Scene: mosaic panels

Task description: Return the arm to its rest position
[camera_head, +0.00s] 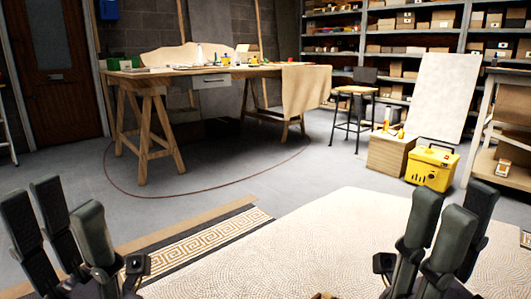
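My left gripper (55,208) stands at the lower left of the head view, fingers pointing up. Its dark fingers are spread apart, with nothing seen between them. My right gripper (448,212) stands at the lower right, also with fingers up. Its fingers are apart and it looks empty. Both grippers show in front of a pale mosaic panel (300,235) or the floor beside it. The wrists and most of both arms are cut off by the bottom edge.
A dark strip with a Greek-key pattern (190,243) borders the panel. A wooden trestle workbench (240,73) stands farther back, with a stool (355,92) to its right. A yellow machine (432,168) and a wooden box (390,153) sit on the floor. Grey floor (240,185) lies open between.

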